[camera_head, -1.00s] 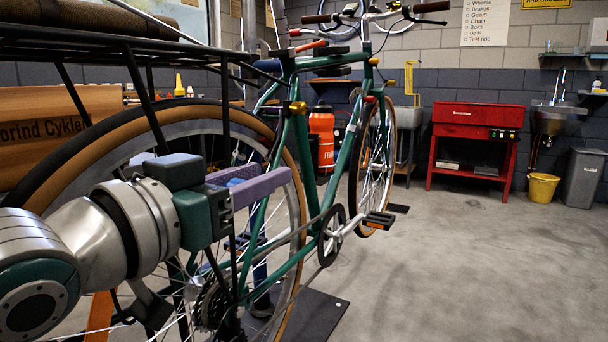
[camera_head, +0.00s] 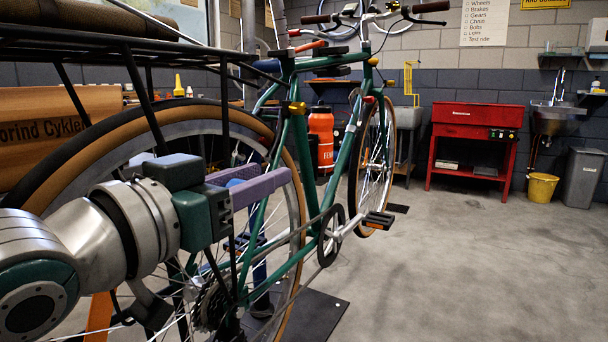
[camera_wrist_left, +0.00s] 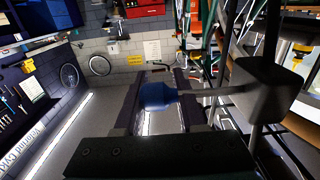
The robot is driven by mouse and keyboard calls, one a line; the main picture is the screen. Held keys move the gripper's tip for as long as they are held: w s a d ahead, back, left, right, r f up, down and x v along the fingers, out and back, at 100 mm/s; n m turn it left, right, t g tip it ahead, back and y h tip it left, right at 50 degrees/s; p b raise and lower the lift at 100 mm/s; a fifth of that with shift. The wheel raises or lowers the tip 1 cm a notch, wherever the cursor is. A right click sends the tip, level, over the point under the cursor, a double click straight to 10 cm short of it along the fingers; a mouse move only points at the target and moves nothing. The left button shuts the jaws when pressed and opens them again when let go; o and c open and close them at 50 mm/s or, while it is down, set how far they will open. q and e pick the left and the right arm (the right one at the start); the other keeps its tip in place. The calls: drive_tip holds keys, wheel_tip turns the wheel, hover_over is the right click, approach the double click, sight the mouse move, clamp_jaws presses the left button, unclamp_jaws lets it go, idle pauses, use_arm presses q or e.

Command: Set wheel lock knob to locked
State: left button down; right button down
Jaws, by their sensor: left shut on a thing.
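The wheel lock knob (camera_wrist_left: 158,96) is a blue knob on a grey stem that runs to a dark block (camera_wrist_left: 270,88) at the right of the left wrist view. In the head view a bit of blue (camera_head: 240,173) shows between the purple fingers of my left gripper (camera_head: 252,182), beside the bicycle's rear wheel. In the left wrist view my left gripper (camera_wrist_left: 156,92) has one finger on each side of the knob and is shut on it. Any lock marking is too small or hidden to read. My right gripper is not in view.
The green bicycle (camera_head: 286,165) stands close by, its rear wheel (camera_head: 150,115) and black rack (camera_head: 110,45) around my left arm. A red workbench (camera_head: 475,130), a yellow bucket (camera_head: 541,187) and a grey bin (camera_head: 584,178) stand at the back right. The floor on the right is clear.

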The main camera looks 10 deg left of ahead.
use_arm(q)
drive_tip(key=shift+r, duration=0.15)
drive_tip(key=shift+w+a+p, duration=0.25)
drive_tip(key=shift+a, duration=0.4)
drive_tip(key=shift+w+a+p, duration=0.2)
drive_tip(key=shift+a, duration=0.4)
drive_tip(key=c, duration=0.6)
unclamp_jaws()
drive_tip(key=shift+s, duration=0.1)
